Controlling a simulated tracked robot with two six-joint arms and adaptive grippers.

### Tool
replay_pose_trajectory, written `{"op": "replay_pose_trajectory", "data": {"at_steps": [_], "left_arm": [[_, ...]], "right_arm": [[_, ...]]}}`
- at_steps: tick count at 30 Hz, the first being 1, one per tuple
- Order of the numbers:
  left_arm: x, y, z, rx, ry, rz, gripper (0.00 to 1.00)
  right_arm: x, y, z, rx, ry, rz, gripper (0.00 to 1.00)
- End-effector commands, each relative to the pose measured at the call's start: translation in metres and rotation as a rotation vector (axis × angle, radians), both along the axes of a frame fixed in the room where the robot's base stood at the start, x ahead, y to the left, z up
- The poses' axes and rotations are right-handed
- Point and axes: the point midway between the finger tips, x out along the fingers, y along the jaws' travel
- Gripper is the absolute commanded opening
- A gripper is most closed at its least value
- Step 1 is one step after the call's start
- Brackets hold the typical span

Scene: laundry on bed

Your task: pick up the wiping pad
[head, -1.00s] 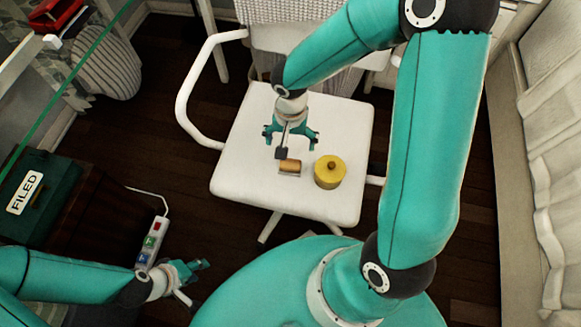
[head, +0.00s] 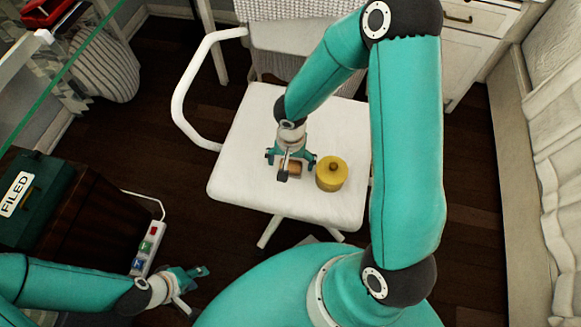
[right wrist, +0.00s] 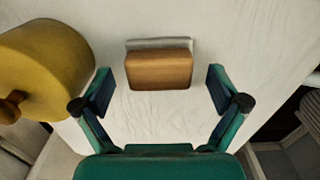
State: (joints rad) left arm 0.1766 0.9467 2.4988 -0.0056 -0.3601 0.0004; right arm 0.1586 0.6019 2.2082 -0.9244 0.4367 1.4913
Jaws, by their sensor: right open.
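The wiping pad (head: 295,169) is a small block with a tan wooden-looking back and a grey edge. It lies on the white chair seat, partly hidden by my right gripper (head: 290,159) in the head view. My right gripper is open just above it and points down. In the right wrist view the wiping pad (right wrist: 159,70) lies between the two spread fingers, with a gap on each side. My left gripper (head: 192,279) is low at the left, far from the pad; its fingers are too small to read.
A yellow round lidded container (head: 331,174) stands on the seat just right of the pad; it also shows at left in the right wrist view (right wrist: 48,65). The white chair (head: 240,180) has a curved armrest at left. A power strip (head: 147,247) and green box (head: 36,196) are at left.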

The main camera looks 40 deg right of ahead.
Motion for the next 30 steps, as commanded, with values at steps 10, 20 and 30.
{"op": "replay_pose_trajectory", "data": {"at_steps": [10,20,30], "left_arm": [[0.000,0.000,0.000,0.000,0.000,0.000,0.40],[0.000,0.000,0.000,0.000,0.000,0.000,0.40],[0.000,0.000,0.006,0.000,0.000,0.000,0.40]], "right_arm": [[0.000,-0.001,0.001,0.000,0.000,-0.001,0.59],[0.000,0.000,0.001,-0.001,-0.001,-0.001,0.27],[0.000,-0.001,0.015,-0.002,-0.002,-0.001,0.27]]}}
